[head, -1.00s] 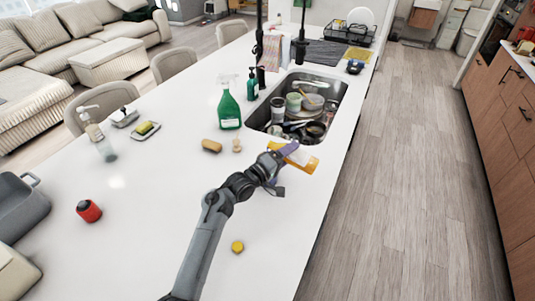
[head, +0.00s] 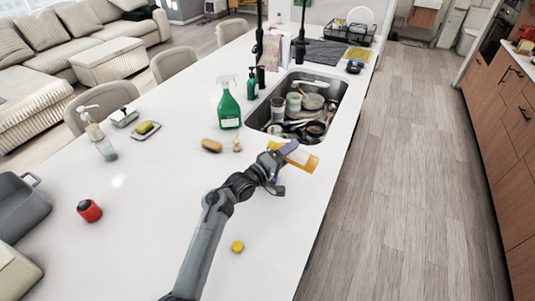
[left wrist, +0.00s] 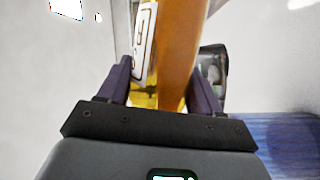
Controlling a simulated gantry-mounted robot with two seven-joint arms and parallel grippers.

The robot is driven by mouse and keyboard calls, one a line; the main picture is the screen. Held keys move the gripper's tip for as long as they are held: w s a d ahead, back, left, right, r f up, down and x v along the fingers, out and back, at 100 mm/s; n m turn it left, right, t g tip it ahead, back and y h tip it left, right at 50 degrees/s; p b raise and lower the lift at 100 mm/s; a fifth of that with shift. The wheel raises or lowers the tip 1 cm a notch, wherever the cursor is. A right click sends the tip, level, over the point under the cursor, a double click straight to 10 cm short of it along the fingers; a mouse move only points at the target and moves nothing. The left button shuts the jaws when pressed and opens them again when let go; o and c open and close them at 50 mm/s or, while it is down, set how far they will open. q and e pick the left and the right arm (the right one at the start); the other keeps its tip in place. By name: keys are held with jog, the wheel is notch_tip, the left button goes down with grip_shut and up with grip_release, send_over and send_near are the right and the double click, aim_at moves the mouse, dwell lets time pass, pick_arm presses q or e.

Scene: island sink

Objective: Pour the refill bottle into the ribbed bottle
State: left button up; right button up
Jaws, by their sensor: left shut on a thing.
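The refill bottle, an orange bottle with a pale label (head: 304,161), is held by my left gripper (head: 279,162) near the counter's right edge, just in front of the sink. It looks tilted in the head view. In the left wrist view the orange bottle (left wrist: 180,45) stands between the two purple fingers (left wrist: 160,88), which are shut on it. A clear pump bottle (head: 103,145) stands at the left of the counter, apart from the gripper; it may be the ribbed bottle, but ribs are too small to tell. A yellow cap (head: 237,246) lies on the counter. My right gripper is not in view.
The sink (head: 330,84) is full of dishes. A green spray bottle (head: 228,108), a dark green pump bottle (head: 252,86), a brush (head: 211,146) and a sponge on a dish (head: 146,129) stand nearby. A red object (head: 89,210) lies left.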

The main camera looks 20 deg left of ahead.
pick_arm(q)
jog(key=shift+r, duration=0.15)
dwell(0.8)
dwell(0.5)
jog(key=shift+n+p, duration=0.3)
jog(key=shift+n, duration=0.3)
dwell(1.7)
